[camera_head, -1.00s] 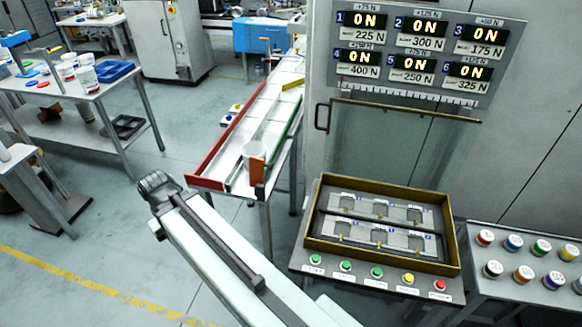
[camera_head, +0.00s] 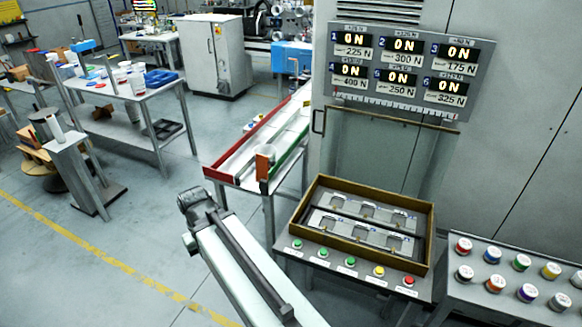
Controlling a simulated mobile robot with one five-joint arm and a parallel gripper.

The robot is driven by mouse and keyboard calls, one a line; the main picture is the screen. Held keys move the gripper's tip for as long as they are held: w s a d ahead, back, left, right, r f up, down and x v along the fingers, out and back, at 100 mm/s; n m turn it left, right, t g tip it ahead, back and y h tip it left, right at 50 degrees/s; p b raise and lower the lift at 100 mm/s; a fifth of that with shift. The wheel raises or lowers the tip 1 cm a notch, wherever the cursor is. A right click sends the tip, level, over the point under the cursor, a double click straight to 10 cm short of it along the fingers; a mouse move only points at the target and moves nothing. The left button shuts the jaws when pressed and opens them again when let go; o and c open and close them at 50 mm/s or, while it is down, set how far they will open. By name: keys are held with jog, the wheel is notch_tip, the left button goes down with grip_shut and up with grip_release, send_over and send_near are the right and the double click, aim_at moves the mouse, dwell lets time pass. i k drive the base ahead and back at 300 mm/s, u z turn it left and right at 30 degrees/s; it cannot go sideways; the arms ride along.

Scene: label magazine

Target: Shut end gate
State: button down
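An inclined label track with a red rail (camera_head: 250,132) on its left and a green rail (camera_head: 291,145) on its right runs away from me on a metal stand. A small upright orange plate (camera_head: 262,167), apparently the end gate, stands at the track's near right end. A white cup-like thing (camera_head: 266,150) is just behind it. Whether the gate is open or shut is too small to tell. My arm reaches up from the bottom edge, its dark joint left of and below the gate, apart from it. My gripper cannot be made out.
Right of the track is a brown-rimmed tray (camera_head: 428,232) with a row of buttons in front. A panel (camera_head: 411,70) reading ON hangs above. Several coloured knobs stand on a console (camera_head: 470,291). A grey stand (camera_head: 77,165) and workbench are at left, with open floor between.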

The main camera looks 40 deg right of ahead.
aim_at(263, 162)
jog(key=u, duration=0.15)
jog(key=i, duration=0.9)
jog(key=z, duration=0.1)
